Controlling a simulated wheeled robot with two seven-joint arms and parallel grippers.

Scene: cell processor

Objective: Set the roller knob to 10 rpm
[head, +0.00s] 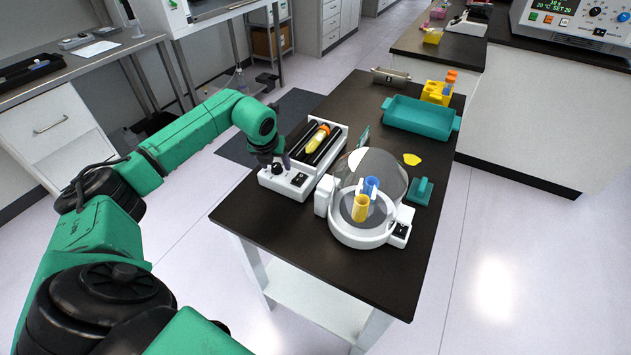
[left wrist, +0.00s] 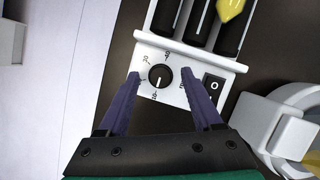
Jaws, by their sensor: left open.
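The roller (head: 318,150) is a white device near the left edge of the dark table, with black rollers and a yellow-tipped tube (head: 318,138) lying on them. Its black roller knob (left wrist: 161,77) sits on the white front panel. The knob's white mark points downward in the left wrist view; the small dial numbers around it are hard to read. My left gripper (left wrist: 161,73) is open, its purple fingers on either side of the knob in that view. I cannot tell whether they touch it. In the head view the left gripper (head: 271,160) is over the panel's left end. My right gripper is not in view.
A black rocker switch (left wrist: 214,86) is right of the knob. A white centrifuge-like device (head: 358,235) with a clear dome stands close to the roller's right. A teal tray (head: 420,118) and a yellow rack (head: 436,92) are at the table's back.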

